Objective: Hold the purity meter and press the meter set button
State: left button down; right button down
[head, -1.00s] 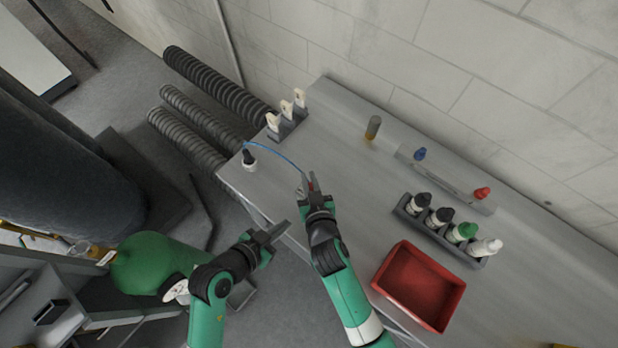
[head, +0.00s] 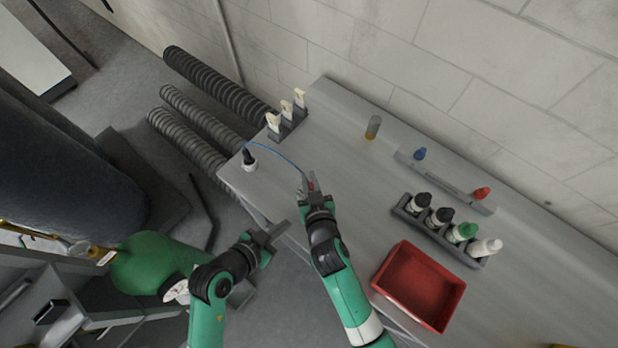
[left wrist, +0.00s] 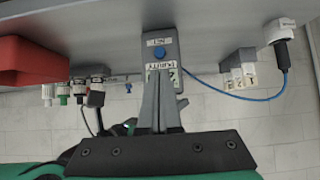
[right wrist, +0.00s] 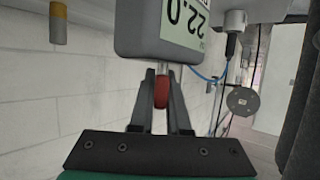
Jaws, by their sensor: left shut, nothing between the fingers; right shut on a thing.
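The purity meter (right wrist: 160,30) is a grey box with a display reading 22.0, upside down in the right wrist view. My right gripper (right wrist: 160,92) is shut on a red piece on a thin metal stem at the meter's edge. In the left wrist view the meter (left wrist: 150,64) shows a SET label and a round blue set button (left wrist: 158,52). My left gripper (left wrist: 160,80) is shut and empty, its tips overlapping the display below the button; contact cannot be told. In the head view my left gripper (head: 280,230) is lower left of my right gripper (head: 309,187).
A blue cable (head: 280,154) runs from a black-and-white plug (head: 249,160) to the meter. A red tray (head: 418,287), a rack of several bottles (head: 445,228) and a grey bar with blue and red knobs (head: 445,178) occupy the bench (head: 340,130). White clips stand at its far corner.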

dwell(0.5)
pick_arm(q)
jog(key=s+d+f+m+g+h, duration=0.2)
jog(key=s+f+m+g+h, duration=0.15)
jog(key=s+f+m, duration=0.2)
jog(key=shift+n, duration=0.25)
jog(key=a, duration=0.1)
jog(key=w+a, duration=0.1)
jog(key=a, duration=0.2)
jog(key=shift+w+a+f, duration=0.1)
jog(key=shift+w+f, duration=0.25)
jog(key=shift+f, duration=0.05)
jog(key=shift+w+d, duration=0.8)
jog(key=shift+w, duration=0.45)
jog(key=shift+w+d, duration=0.85)
jog(key=shift+w, duration=0.35)
jog(key=shift+w+d, duration=0.8)
jog(key=shift+w, duration=0.45)
jog(key=shift+w+d, duration=0.2)
jog(key=shift+w, duration=0.15)
